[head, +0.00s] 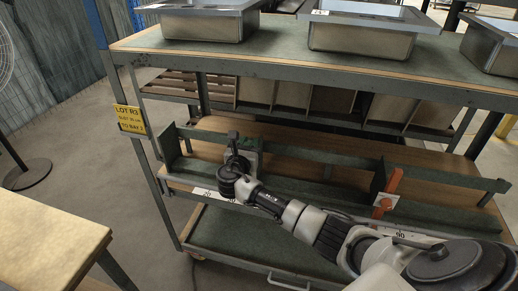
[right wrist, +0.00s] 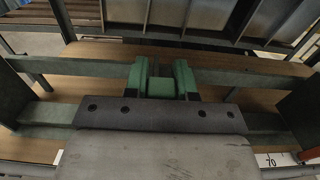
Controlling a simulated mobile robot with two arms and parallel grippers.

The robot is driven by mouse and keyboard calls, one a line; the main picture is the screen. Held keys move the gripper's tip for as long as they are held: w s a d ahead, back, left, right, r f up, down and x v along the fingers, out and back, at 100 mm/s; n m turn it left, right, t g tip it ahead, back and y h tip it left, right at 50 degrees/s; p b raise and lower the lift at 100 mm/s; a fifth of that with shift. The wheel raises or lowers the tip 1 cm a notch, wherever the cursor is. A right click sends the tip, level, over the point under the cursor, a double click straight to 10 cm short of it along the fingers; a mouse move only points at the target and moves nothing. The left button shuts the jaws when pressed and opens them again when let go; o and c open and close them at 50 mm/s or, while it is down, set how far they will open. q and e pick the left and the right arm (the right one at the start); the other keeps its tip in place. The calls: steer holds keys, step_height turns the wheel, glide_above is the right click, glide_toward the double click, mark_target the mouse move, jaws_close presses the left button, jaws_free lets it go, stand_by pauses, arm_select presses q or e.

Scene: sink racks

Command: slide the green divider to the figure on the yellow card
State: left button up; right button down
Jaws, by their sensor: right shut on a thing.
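The yellow card (head: 130,119) hangs on the rack's left post. Its small print reads roughly "LOT R3", a figure that looks like 35 cm, and a bay line. The green divider (right wrist: 161,88) shows in the right wrist view as a green block on the rail, between my fingers. My right gripper (head: 238,158) is shut on it, at the left part of the middle shelf. The gripper and wrist hide most of the divider in the head view. My left gripper is not in view.
An orange piece (head: 389,190) stands at the right on the middle shelf, beside a dark upright panel. White number labels (right wrist: 271,160) run along the shelf's front edge; one reads 70. Metal sinks (head: 360,30) stand on the top shelf. A table (head: 45,240) is at lower left.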

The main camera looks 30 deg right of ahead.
steer(key=shift+w+a, duration=0.6)
steer(key=shift+w, duration=0.05)
steer(key=c, duration=0.9)
jaws_free()
steer(key=v, duration=1)
steer(key=shift+s+a, duration=0.2)
steer(key=shift+s, duration=0.15)
